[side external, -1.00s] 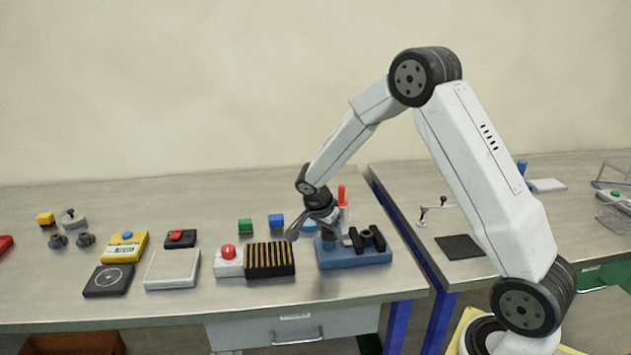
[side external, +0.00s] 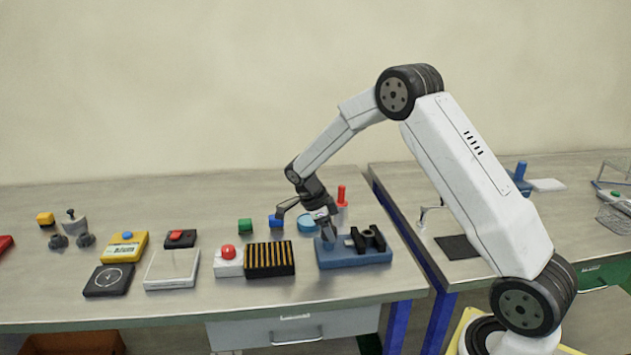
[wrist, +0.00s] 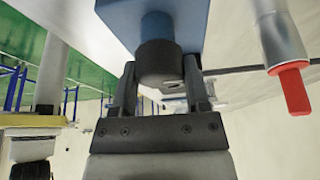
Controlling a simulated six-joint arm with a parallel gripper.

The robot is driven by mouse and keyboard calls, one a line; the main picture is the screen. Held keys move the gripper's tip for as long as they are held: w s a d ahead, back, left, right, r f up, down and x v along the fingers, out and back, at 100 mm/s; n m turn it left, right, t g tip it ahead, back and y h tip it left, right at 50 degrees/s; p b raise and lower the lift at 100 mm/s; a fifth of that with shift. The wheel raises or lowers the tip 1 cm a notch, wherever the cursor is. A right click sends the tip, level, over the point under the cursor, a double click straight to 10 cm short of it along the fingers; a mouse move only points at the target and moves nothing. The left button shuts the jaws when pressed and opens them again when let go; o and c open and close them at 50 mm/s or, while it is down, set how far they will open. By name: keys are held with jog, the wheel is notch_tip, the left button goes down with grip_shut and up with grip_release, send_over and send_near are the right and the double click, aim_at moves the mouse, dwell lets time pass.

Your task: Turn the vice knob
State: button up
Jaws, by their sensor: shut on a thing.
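The blue vice (side external: 357,257) with black jaw blocks (side external: 368,238) sits near the right end of the left bench. My gripper (side external: 328,236) is at the vice's left end in the side view, where it hides the knob. In the wrist view, my gripper (wrist: 160,88) has one finger on each side of the round black knob (wrist: 155,62) and is shut on it. The knob stands on a blue shaft from the vice body (wrist: 120,12).
A red-handled tool (side external: 341,193) stands just behind the vice; its red tip (wrist: 293,90) shows in the wrist view. The black-and-yellow striped block (side external: 269,259) and the red-button box (side external: 229,261) are left of the vice. Blue and green cubes lie behind.

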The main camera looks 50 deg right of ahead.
dwell(0.3)
jog(key=o, duration=1.3)
jog(key=shift+r, duration=0.1)
jog(key=shift+v, duration=3.8)
